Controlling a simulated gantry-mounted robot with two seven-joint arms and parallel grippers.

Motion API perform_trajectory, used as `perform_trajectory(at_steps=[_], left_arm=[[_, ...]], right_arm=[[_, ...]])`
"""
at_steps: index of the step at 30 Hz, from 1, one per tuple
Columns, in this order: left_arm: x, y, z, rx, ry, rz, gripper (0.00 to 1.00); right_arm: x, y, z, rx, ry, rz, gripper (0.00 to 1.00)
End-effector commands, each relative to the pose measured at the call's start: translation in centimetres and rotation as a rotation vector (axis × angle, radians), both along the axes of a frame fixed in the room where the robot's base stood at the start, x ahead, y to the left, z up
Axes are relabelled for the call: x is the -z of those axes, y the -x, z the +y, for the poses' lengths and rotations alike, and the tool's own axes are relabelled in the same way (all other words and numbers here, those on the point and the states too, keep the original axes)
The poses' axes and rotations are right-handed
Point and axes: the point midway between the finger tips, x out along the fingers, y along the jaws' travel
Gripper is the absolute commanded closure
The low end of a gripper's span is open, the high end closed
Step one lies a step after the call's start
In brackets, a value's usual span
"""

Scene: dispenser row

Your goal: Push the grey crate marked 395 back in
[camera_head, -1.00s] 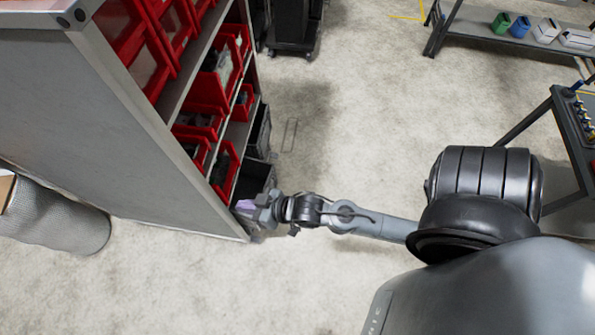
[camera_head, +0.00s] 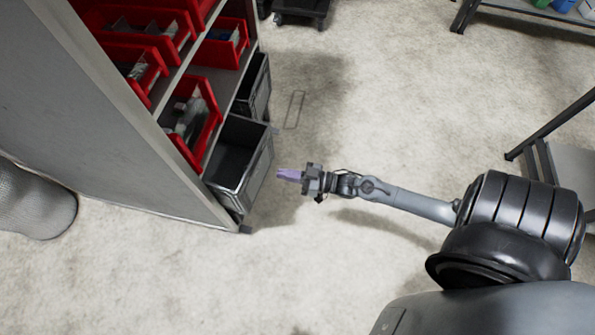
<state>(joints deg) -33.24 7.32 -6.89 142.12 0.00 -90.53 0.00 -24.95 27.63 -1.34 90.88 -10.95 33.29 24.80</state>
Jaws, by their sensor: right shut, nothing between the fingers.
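A grey crate (camera_head: 257,172) sits at the bottom of the shelf rack, at its near end. Its front part sticks out past the rack's edge, and its inside looks empty. A second grey crate (camera_head: 262,88) sits farther along the same bottom level. No number is readable on either, so I cannot tell which is marked 395. My right gripper (camera_head: 281,174), with purple fingertips, is shut and empty. It points left at the near crate's front, with a small gap in the picture between them. My left gripper is not in view.
The rack's grey side panel (camera_head: 100,130) fills the left, with red bins (camera_head: 212,112) on the shelves above the crates. The pale floor (camera_head: 370,100) is open to the right. A dark-legged table (camera_head: 560,165) stands at the right edge.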

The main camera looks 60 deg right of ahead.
Motion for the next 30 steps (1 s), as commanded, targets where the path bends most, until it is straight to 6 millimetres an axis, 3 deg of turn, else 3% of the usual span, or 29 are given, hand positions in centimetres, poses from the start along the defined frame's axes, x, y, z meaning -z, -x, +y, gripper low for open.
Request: perform_trajectory(at_steps=[1,6,9,13,18,23,30], left_arm=[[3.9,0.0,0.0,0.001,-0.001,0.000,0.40],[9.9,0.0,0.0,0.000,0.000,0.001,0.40],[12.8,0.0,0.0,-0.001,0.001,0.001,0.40],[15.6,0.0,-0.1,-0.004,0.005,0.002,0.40],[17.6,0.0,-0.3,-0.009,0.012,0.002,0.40],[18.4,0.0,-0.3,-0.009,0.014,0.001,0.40],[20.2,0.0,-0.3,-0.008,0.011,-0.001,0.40]], right_arm=[[4.2,-0.2,-0.9,0.000,0.016,0.004,1.00],[10.7,-0.9,-3.4,0.007,0.064,0.017,1.00],[13.3,-1.4,-4.3,0.008,0.085,0.013,1.00],[15.4,-2.0,-4.9,0.004,0.102,0.001,1.00],[16.9,-2.5,-5.1,0.001,0.109,-0.009,1.00],[17.4,-3.1,-4.9,0.000,0.108,-0.014,1.00],[17.5,-6.0,-3.5,0.001,0.107,-0.016,1.00]])
